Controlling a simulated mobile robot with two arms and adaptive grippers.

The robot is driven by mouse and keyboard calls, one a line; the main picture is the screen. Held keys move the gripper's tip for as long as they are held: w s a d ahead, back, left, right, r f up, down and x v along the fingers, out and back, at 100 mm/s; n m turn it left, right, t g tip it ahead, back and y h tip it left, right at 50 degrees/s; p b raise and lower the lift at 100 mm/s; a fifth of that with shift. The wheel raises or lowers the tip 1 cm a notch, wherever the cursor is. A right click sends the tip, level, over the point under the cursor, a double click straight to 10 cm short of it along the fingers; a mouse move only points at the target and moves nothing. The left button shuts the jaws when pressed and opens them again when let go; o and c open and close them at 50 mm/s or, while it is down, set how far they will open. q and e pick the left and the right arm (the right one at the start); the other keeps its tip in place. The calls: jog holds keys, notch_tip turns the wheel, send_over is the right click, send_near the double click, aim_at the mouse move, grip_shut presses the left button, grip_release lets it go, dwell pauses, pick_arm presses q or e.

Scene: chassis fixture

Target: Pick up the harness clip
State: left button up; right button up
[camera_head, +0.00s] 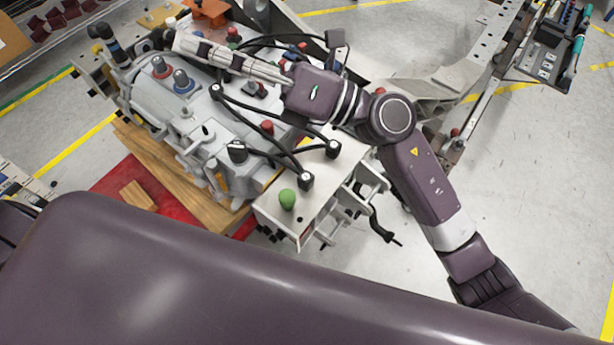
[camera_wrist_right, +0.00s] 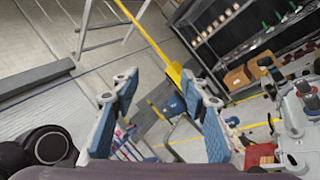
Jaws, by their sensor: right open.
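My right gripper (camera_head: 192,48) reaches in from the right, above the grey chassis unit (camera_head: 185,115), with its fingers pointing to the upper left. In the right wrist view, the right gripper (camera_wrist_right: 158,88) has its two blue-padded fingers wide apart with nothing between them. Several black cable ends sit on and around the unit, including a black connector (camera_head: 237,152) and another black connector (camera_head: 333,148). I cannot tell which of them is the harness clip. The gripper hides part of the unit beneath it.
Loose black cables cross the unit. A tool rack (camera_head: 552,45) is at upper right; floor right is clear.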

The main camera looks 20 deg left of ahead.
jog(key=s+a+f+n+g+h, duration=0.2)
jog(key=s+f+n+g+h, duration=0.2)
jog(key=s+n, duration=0.1)
jog(key=n+t+h, duration=0.5)
jog(key=n+h, duration=0.3)
jog(key=h, duration=0.8)
send_over(306, 176)
jog(key=f, duration=1.9)
jog(key=shift+d+f, duration=0.2)
jog(key=shift+f, duration=0.05)
jog(key=shift+w+d+f+t+p, duration=0.2)
jog(key=shift+t+p, duration=0.1)
jog(key=shift+p, duration=0.1)
jog(key=f+p, duration=0.1)
jog(key=f, duration=0.1)
jog(key=f+p, duration=0.1)
jog(key=f, duration=0.1)
jog(key=f+p, duration=0.1)
jog(key=f, duration=0.1)
jog(key=shift+s+a, duration=0.3)
jog(key=shift+a+f, duration=0.1)
jog(key=shift+f, duration=0.55)
pick_arm(q)
jog(key=r, duration=0.4)
jog(key=shift+w+r, duration=0.15)
jog(key=shift+w, duration=0.2)
pick_arm(e)
jog(key=shift+c, duration=0.6)
